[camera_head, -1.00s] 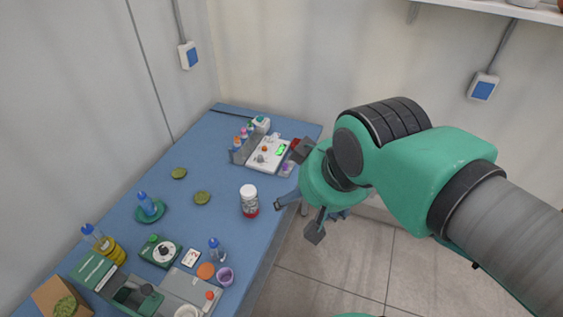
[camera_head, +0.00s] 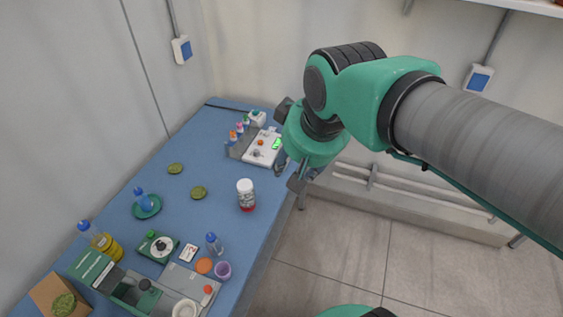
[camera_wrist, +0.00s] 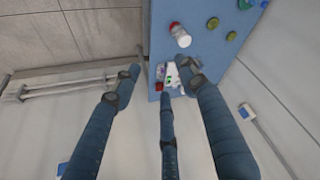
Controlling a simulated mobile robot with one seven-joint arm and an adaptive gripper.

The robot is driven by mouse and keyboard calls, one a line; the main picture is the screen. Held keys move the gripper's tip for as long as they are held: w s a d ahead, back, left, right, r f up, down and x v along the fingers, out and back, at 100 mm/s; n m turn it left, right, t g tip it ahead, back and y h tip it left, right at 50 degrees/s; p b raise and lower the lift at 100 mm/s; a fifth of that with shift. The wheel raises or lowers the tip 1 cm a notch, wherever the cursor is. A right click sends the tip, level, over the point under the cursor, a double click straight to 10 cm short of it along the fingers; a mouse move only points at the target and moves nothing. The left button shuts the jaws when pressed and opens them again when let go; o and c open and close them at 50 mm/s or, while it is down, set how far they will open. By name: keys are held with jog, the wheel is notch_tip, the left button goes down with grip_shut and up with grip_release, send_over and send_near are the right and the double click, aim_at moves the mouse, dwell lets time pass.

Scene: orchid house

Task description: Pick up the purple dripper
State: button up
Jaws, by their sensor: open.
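A small purple item (camera_wrist: 160,72), probably the purple dripper, shows in the wrist view at the blue table's edge beside the white device. It is too small to make out its shape. In the head view my arm hides that spot. My gripper (camera_head: 296,172) is open and empty, above and just off the right edge of the table near the white device (camera_head: 263,148). In the wrist view its fingers (camera_wrist: 165,82) are spread, with the device and purple item seen between them, apart from them.
A rack of small colour-capped bottles (camera_head: 240,140) stands left of the device. A red-and-white jar (camera_head: 246,194) stands nearer. The table's middle is mostly clear.

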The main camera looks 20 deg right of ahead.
jog(key=w+d+f+g, duration=0.1)
jog(key=w+d+f, duration=0.1)
jog(key=w, duration=0.6)
jog(key=w+d+f+g, duration=0.1)
jog(key=w+d+f, duration=0.15)
jog(key=w, duration=0.65)
jog(key=w+d+f+g, duration=0.1)
jog(key=w+d+f, duration=0.1)
jog(key=w, duration=0.6)
jog(key=w+d+f+g, duration=0.1)
jog(key=w+d+f, duration=0.4)
jog(key=w+f, duration=0.4)
jog(key=w+d+f+g, duration=0.1)
jog(key=w+d+f, duration=0.4)
jog(key=f, duration=0.9)
jog(key=w+b, duration=0.1)
jog(key=w, duration=0.2)
jog(key=shift+w, duration=0.4)
jog(key=shift+d+f, duration=0.1)
jog(key=shift+f+b, duration=0.7)
jog(key=shift+f, duration=3.5)
